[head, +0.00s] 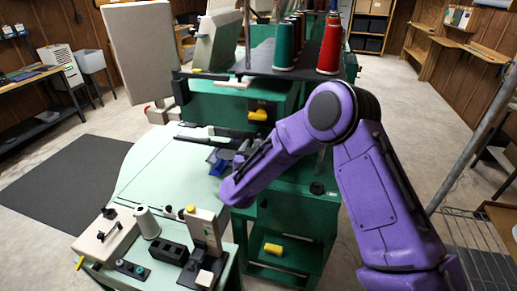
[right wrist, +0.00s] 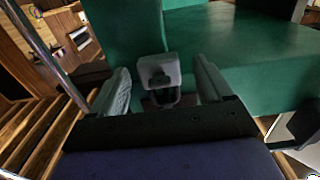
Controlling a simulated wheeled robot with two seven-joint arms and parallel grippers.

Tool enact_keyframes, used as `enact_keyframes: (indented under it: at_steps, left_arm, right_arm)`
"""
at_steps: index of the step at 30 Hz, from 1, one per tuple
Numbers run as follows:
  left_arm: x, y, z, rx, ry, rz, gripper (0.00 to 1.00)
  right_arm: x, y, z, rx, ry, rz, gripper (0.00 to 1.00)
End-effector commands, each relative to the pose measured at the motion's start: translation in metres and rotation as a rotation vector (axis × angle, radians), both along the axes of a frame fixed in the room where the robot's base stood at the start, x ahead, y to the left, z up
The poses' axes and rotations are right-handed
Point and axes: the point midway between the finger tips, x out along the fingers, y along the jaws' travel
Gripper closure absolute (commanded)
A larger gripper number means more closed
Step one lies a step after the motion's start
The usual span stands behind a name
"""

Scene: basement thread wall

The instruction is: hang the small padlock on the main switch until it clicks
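My right gripper (right wrist: 161,67) shows in the right wrist view with its two grey fingers spread apart. A grey block with a dark knob-like part (right wrist: 160,76) shows between the fingers, with a narrow gap on each side; I cannot tell whether it is the main switch. In the head view my purple right arm reaches over the green machine (head: 297,222), and the gripper itself is hard to make out. A small blue thing (head: 219,163) shows beside the end of the arm; I cannot tell what it is. I cannot make out the padlock for sure. My left gripper is not in view.
The pale green tabletop (head: 153,181) has open room in its middle. A cone of white thread (head: 147,222) and an upright beige device (head: 204,230) stand at its front. Green and red thread cones (head: 330,49) stand behind my arm. A metal pole (head: 470,140) rises at right.

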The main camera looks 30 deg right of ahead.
Motion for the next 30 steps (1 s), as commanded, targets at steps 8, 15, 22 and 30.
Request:
enact_keyframes:
  at_steps: [8,15,22,30]
  left_arm:
    - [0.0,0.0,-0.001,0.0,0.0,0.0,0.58]
    - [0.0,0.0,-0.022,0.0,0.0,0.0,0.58]
    - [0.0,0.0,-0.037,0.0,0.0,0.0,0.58]
    - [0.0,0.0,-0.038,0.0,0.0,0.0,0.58]
  right_arm:
    - [-0.001,0.001,-0.001,0.001,0.001,0.001,0.22]
    - [-0.028,0.035,-0.004,-0.002,-0.001,0.006,0.22]
    - [-0.059,0.071,-0.003,-0.002,-0.001,0.003,0.22]
    - [-0.069,0.08,0.0,0.0,0.0,-0.001,0.22]
